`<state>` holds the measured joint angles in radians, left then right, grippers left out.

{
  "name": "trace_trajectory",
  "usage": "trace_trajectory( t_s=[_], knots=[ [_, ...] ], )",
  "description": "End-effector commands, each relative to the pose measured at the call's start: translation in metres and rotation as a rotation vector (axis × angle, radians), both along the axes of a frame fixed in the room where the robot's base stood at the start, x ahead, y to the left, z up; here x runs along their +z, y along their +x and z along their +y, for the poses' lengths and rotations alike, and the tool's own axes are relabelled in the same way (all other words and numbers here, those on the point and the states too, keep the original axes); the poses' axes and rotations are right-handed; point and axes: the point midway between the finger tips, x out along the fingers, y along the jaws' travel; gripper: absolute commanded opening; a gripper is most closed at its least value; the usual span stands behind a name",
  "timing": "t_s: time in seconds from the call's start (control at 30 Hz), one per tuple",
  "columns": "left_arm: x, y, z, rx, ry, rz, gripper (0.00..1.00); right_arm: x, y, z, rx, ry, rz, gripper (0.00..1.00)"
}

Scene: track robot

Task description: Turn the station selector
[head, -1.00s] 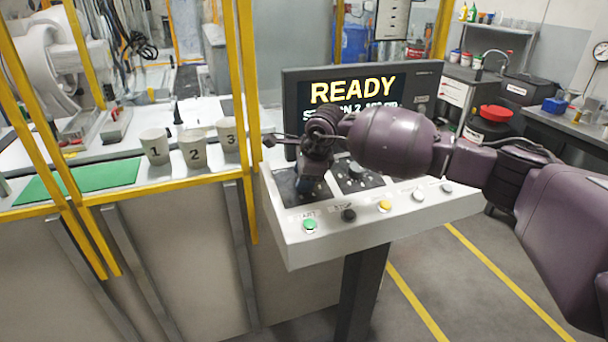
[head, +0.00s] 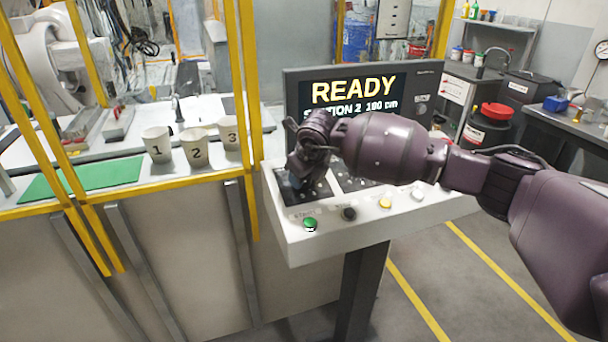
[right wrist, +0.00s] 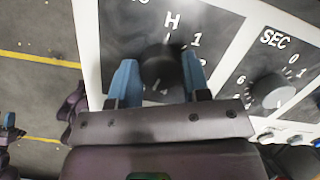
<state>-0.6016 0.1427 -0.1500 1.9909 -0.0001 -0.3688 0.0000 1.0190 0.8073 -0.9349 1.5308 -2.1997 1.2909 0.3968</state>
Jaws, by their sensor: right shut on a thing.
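The control console (head: 290,235) carries a black dial panel. My right gripper (head: 305,188) is over its left part, and the arm hides much of the panel. In the right wrist view my right gripper (right wrist: 160,75) has one blue finger on each side of a black knob (right wrist: 160,62) and is shut on it. The plate around this knob shows an H, a 1 and other marks; its full label is cut off. A second knob (right wrist: 270,92), marked SEC, is to its right. The screen (head: 355,95) reads READY, STATION 2, 180 cm. My left gripper may be the small blue-tipped shape (right wrist: 8,120) at the edge.
A green button (head: 310,223), a black button (head: 349,213) and a yellow button (head: 385,203) line the console's front. Yellow fence posts (head: 240,100) stand left of it. Cups numbered 1 (head: 157,145), 2 (head: 196,148) and 3 (head: 230,134) stand behind the fence.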

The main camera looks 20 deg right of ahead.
Motion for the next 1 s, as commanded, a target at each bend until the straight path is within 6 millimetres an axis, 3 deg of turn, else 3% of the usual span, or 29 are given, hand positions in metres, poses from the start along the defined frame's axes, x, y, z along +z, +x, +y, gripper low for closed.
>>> trace_trajectory(
  t_s=[0.4,0.9,0.93,1.0],
  knots=[
    [0.0004,-0.0001,0.0,0.0,0.0,0.0,0.43,0.0014,0.0007,-0.0002,-0.164,0.044,0.0,0.2],
    [0.0004,0.0,0.0,0.0,0.0,0.0,0.43,0.0014,0.0007,-0.0003,-0.181,0.047,0.001,0.2],
    [0.0003,-0.0001,0.0,0.0,0.0,0.0,0.43,0.0014,0.0007,-0.0003,-0.181,0.047,0.001,0.45],
    [0.0003,-0.0001,0.0,0.0,0.0,0.001,0.43,0.0013,0.0007,-0.0002,-0.181,0.047,0.001,0.56]
  ],
)
